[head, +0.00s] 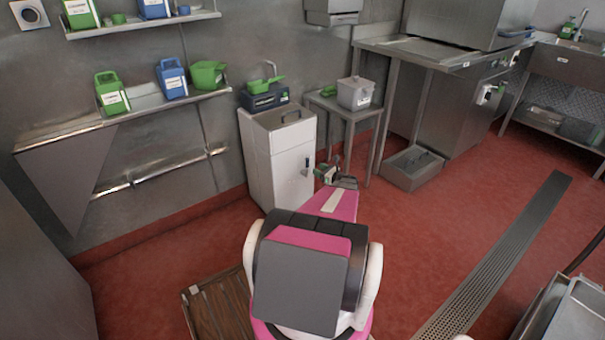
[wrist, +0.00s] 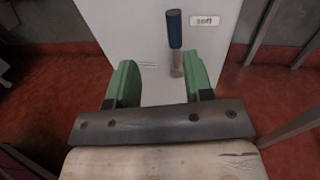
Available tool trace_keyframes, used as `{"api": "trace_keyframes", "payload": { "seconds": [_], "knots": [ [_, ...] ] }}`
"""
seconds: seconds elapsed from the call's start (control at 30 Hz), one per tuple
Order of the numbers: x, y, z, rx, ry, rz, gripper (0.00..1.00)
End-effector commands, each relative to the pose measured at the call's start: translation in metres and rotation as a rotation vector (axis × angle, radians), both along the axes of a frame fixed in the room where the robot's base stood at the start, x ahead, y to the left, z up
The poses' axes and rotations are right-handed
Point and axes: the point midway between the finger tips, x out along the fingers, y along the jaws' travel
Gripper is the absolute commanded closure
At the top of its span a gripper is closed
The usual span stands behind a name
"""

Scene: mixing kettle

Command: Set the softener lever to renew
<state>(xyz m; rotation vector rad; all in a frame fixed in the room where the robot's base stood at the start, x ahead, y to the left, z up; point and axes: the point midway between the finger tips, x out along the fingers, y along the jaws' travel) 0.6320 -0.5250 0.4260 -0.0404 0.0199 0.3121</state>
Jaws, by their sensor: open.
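The softener is a white cabinet (head: 281,165) against the wall; its front also fills much of the wrist view (wrist: 112,22). Its lever (wrist: 175,30) has a dark blue handle pointing up, nearly upright, on a pale metal shaft. A small label (wrist: 204,20), seeming to read "soft", is right of the handle. The lever (head: 308,164) also shows small in the head view. My gripper (wrist: 162,82) is open and empty, its green fingers apart in front of the cabinet. The lever's lower shaft appears between them, closer to the right finger. In the head view my gripper (head: 330,174) is just right of the lever.
A small steel table (head: 343,106) with a grey bin (head: 355,93) stands right of the softener. A steel box (head: 412,168) sits on the floor farther right. Wall shelves (head: 150,105) with green and blue containers are at left. Red floor is open at the right, around a drain grate (head: 500,255).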

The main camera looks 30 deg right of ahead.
Motion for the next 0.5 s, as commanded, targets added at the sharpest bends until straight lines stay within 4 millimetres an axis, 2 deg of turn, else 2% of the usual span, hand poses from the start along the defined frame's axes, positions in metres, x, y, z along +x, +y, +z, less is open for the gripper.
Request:
{"api": "trace_keyframes", "payload": {
  "seconds": [0.03, 0.13, 0.27, 0.5],
  "knots": [
    [-0.002, -0.010, -0.003, 0.021, -0.005, -0.018, 0.53],
    [-0.004, -0.018, -0.004, 0.042, -0.014, -0.037, 0.53],
    [0.002, -0.016, -0.003, 0.046, -0.015, -0.040, 0.53],
    [0.024, -0.010, -0.004, 0.045, -0.014, -0.037, 0.53]
  ]
}}
